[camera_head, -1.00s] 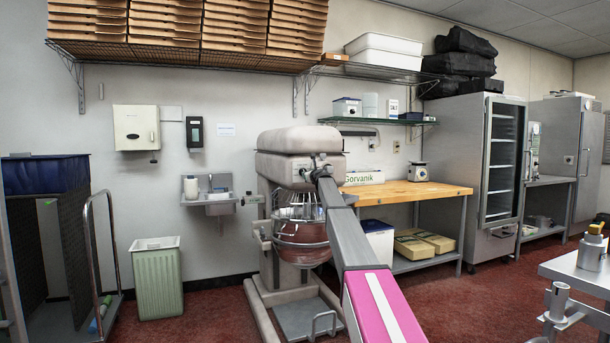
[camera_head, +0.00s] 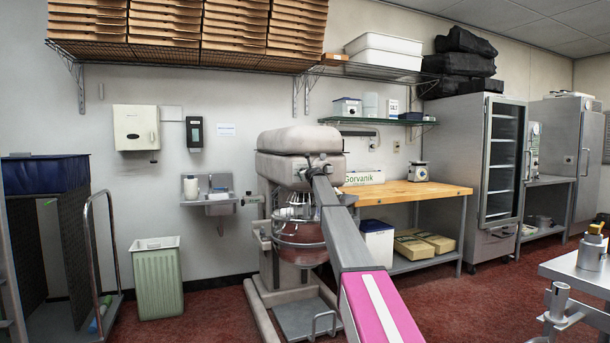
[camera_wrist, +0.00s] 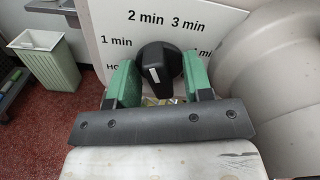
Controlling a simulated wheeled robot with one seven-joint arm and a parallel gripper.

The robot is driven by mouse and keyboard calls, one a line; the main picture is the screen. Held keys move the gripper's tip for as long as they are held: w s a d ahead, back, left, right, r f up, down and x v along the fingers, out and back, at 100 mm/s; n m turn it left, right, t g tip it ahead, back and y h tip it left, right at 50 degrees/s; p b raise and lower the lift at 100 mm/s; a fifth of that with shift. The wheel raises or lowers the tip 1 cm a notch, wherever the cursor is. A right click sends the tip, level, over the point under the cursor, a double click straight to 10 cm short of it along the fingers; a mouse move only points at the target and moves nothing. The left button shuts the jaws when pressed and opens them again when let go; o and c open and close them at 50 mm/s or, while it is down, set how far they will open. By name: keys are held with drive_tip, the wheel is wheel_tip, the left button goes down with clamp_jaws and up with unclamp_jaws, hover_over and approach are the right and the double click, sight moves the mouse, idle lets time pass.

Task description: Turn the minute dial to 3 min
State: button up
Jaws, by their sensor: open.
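The minute dial (camera_wrist: 172,64) is a black knob with a white mark, on a pale panel (camera_wrist: 100,20) in the wrist view. Printed labels read 1 min at its left, 2 min above and 3 min at its upper right; other labels are partly hidden. The white mark faces the camera, and I cannot tell which label the dial is set to. My gripper (camera_wrist: 160,68) is open, with one green finger on each side of the knob. I cannot tell whether either finger touches it. In the head view, my arm reaches the mixer (camera_head: 290,140) and hides the dial.
The mixer's rounded pale housing (camera_wrist: 285,75) stands close on the right in the wrist view. A green bin (camera_head: 158,280) stands on the floor to the left. A wooden-topped table (camera_head: 405,192) is right of the mixer. Red floor is clear between bin and mixer.

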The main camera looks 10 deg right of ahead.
clamp_jaws()
drive_tip(key=shift+m, duration=1.7)
drive_tip(key=shift+m, duration=1.8)
